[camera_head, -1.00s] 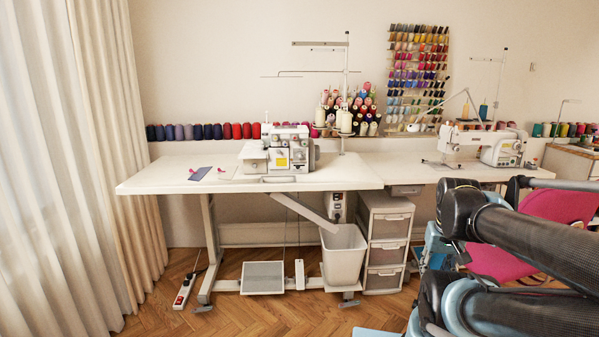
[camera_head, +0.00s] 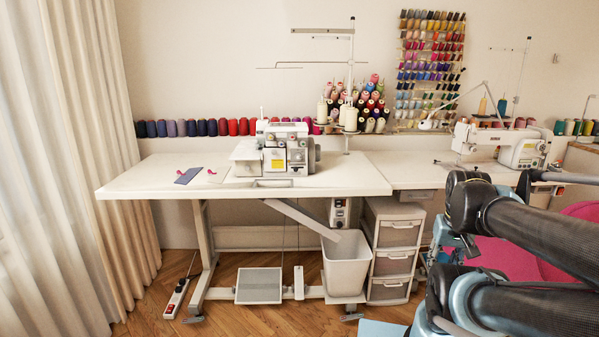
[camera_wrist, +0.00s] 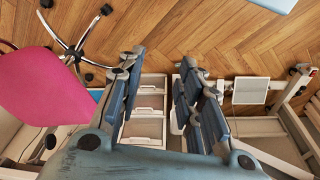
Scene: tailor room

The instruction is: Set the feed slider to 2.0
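A white overlock sewing machine (camera_head: 284,148) stands on the left white table (camera_head: 130,180) in the head view, some distance ahead of me. A feed slider cannot be made out on it at this distance. A second white sewing machine (camera_head: 500,143) stands on the table to the right. In the wrist view my gripper (camera_wrist: 170,75) is open, with nothing between its blue fingers. It is apart from both machines, and neither machine shows in that view. My arm fills the lower right of the head view.
A white bin (camera_head: 346,263) and a drawer unit (camera_head: 393,262) stand under the table. A pedal plate (camera_head: 259,286) and power strip (camera_head: 177,297) are near the floor. A pink chair (camera_wrist: 45,85) is close to my arm. Open parquet lies in front.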

